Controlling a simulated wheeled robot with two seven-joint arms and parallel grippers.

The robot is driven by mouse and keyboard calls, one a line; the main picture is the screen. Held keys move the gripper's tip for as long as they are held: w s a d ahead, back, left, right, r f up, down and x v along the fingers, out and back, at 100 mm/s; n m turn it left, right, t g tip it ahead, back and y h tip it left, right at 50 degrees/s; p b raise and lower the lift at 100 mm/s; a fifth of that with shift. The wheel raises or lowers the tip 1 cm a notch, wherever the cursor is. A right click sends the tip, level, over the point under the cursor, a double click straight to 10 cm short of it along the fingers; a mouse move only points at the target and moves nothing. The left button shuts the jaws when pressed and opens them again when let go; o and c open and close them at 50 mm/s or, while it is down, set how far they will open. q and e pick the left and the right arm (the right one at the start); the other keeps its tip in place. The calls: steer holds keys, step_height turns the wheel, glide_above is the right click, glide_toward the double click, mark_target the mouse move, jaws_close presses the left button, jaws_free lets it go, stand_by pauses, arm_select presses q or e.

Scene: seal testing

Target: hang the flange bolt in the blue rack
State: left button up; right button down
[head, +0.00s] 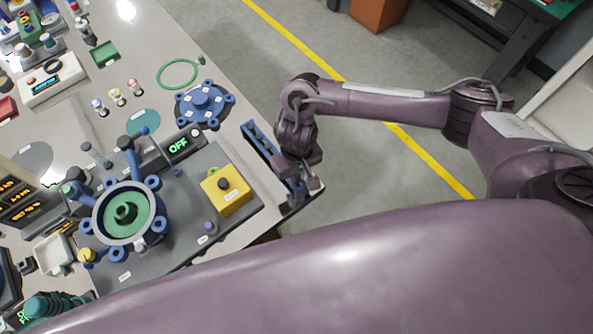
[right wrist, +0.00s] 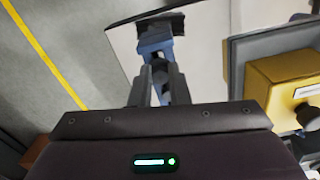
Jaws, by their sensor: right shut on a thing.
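The blue rack (head: 257,143) lies along the right edge of the bench in the head view. It also shows in the right wrist view (right wrist: 154,45), beyond and between my fingers. My right gripper (head: 306,188) is over the near end of the rack. In the right wrist view its fingers (right wrist: 160,88) are shut on a small dark grey piece, seemingly the flange bolt (right wrist: 160,72), right at the rack. The fingers hide most of the bolt, and I cannot tell whether it touches the rack. My left gripper is not in view.
A yellow box with a dark knob (head: 228,190) stands left of the rack. A blue round flange (head: 204,102) and a blue housing with a green ring (head: 124,214) are farther left. The floor is open right of the bench edge.

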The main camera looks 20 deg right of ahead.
steer(key=shift+f, duration=0.3)
steer(key=c, duration=1.3)
jaws_free()
steer(key=shift+r+p, duration=2.5)
steer(key=shift+p, duration=0.8)
